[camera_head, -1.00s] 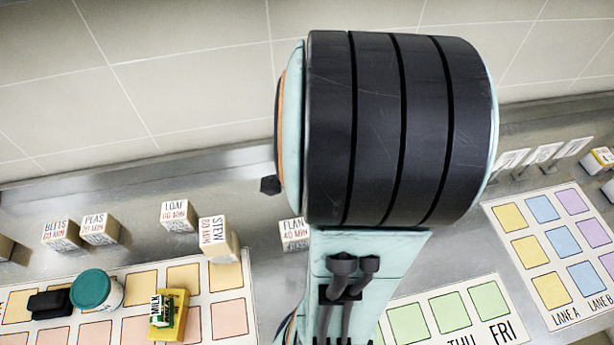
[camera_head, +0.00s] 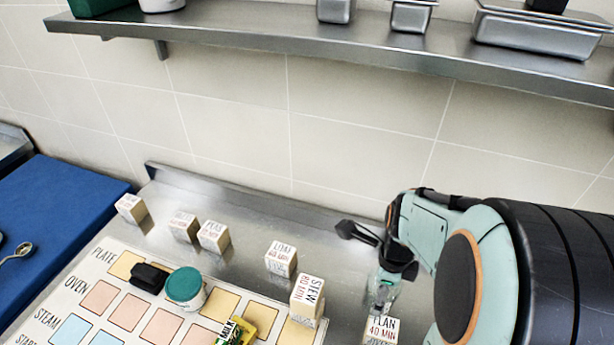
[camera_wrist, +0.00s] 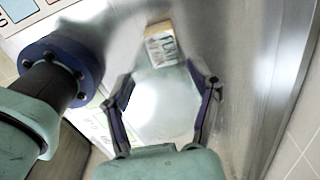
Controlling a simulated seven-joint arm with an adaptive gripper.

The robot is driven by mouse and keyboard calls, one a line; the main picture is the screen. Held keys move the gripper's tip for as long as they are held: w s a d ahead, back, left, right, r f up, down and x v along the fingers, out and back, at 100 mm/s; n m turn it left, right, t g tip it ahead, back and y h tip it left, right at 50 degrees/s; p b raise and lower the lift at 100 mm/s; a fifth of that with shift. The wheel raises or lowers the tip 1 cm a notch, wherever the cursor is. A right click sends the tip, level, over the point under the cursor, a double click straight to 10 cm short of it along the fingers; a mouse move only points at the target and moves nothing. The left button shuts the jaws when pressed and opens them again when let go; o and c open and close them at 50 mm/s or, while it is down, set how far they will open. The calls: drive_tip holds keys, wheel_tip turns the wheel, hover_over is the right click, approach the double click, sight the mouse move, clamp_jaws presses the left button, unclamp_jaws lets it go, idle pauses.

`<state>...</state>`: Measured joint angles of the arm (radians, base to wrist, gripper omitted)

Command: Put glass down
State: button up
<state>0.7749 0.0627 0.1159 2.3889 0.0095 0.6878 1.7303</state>
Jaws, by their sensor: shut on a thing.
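My gripper (camera_head: 385,268) is at the right of the head view, its dark fingers pointing down. In the wrist view, my gripper (camera_wrist: 161,100) has its two fingers either side of a clear, round glass (camera_wrist: 158,108), shut on it. In the head view the glass (camera_head: 382,294) shows as a pale, see-through shape below the fingers, upright as far as I can tell. It is just behind the FLAN 40 MIN block (camera_head: 381,330). I cannot tell whether its base touches the steel counter.
STEW (camera_head: 307,300) and LOAF (camera_head: 281,259) blocks stand left of my gripper. A printed chart (camera_head: 66,294) holds a teal-lidded jar (camera_head: 185,287), a dark item (camera_head: 149,278) and a yellow item (camera_head: 236,330). A shelf (camera_head: 270,38) runs above. Bare counter lies between LOAF and my gripper.

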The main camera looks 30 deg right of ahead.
drive_tip(key=shift+w+a+f, duration=0.15)
drive_tip(key=shift+w, duration=0.3)
drive_tip(key=w+d+f, duration=0.2)
drive_tip(key=w+f, duration=0.1)
drive_tip(key=w+d+f, duration=0.3)
drive_tip(key=w, duration=0.1)
drive_tip(key=w+d+f, duration=0.2)
drive_tip(key=w+f, duration=0.1)
drive_tip(key=shift+w+d+f, duration=0.25)
drive_tip(key=shift+w+d, duration=0.05)
drive_tip(key=shift+w, duration=0.05)
drive_tip(key=shift+w+d+f, duration=0.1)
drive_tip(key=shift+f, duration=1.5)
drive_tip(key=shift+f, duration=0.1)
drive_tip(key=o, duration=1.3)
